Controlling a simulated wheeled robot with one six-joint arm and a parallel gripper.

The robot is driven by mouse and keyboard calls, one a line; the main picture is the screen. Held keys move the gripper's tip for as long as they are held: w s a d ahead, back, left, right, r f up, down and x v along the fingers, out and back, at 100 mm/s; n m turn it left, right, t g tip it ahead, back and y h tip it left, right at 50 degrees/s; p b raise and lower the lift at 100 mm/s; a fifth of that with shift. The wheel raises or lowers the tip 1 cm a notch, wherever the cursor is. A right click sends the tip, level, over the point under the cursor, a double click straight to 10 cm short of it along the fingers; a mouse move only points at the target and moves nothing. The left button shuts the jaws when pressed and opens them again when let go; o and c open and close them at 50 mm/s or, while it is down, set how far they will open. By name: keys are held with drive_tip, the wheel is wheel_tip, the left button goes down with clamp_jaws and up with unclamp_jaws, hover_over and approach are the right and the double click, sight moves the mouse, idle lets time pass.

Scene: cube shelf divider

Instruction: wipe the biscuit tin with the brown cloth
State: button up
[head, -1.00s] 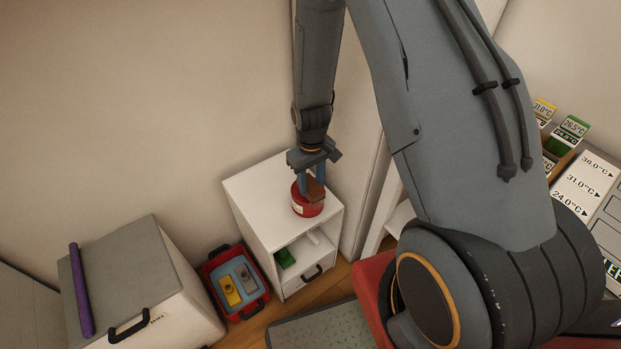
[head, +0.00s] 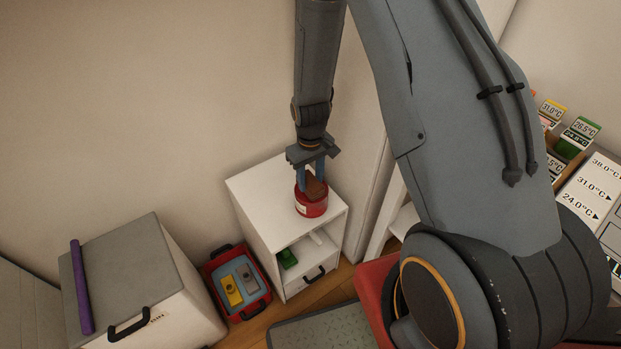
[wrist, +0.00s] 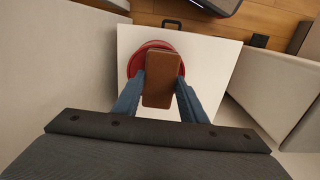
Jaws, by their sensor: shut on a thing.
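The red round biscuit tin (head: 311,208) stands on top of the white cube shelf, with a pale label on its side. My gripper (head: 313,182) points down over the tin, shut on the brown cloth (head: 316,189), which looks like a folded block. In the wrist view the cloth (wrist: 161,80) sits between my two blue fingers (wrist: 160,95) and covers the middle of the tin's top; the red rim of the tin (wrist: 134,62) shows around it. The cloth appears to be on the lid, but exact contact is hard to tell.
The white shelf (head: 262,190) has bare top around the tin, and a green item (head: 288,258) in its open compartment. A red box (head: 213,268) with yellow and grey pieces stands left of it. A white cabinet (head: 180,290) with a purple roll (head: 82,288) is further left.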

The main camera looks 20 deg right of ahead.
drive_tip(key=shift+f, duration=0.6)
drive_tip(key=shift+s, duration=0.1)
